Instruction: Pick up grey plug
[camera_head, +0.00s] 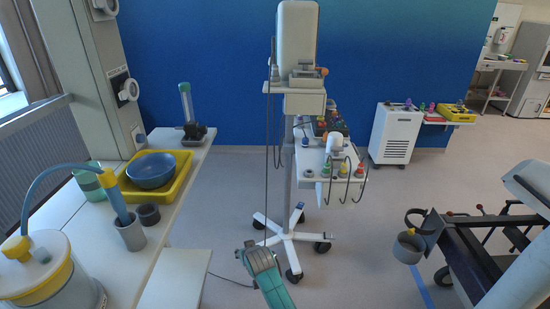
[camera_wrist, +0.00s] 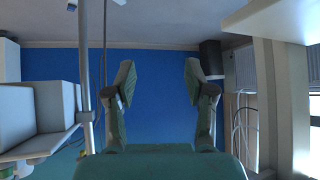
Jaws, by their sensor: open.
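I cannot pick out a grey plug with certainty. My gripper (camera_head: 253,246) is low in the head view, in front of the stand's base and apart from the tray. In the wrist view my gripper (camera_wrist: 159,80) is open, its fingers wide apart with nothing between them, only blue wall behind.
The wheeled stand's pole (camera_head: 288,165) and a hanging cable (camera_head: 267,150) rise beyond my gripper. A bench at left holds a yellow tray (camera_head: 184,188) with a blue bowl (camera_head: 151,170). A stretcher (camera_head: 510,265) stands at right. Floor between stand and stretcher is mostly clear.

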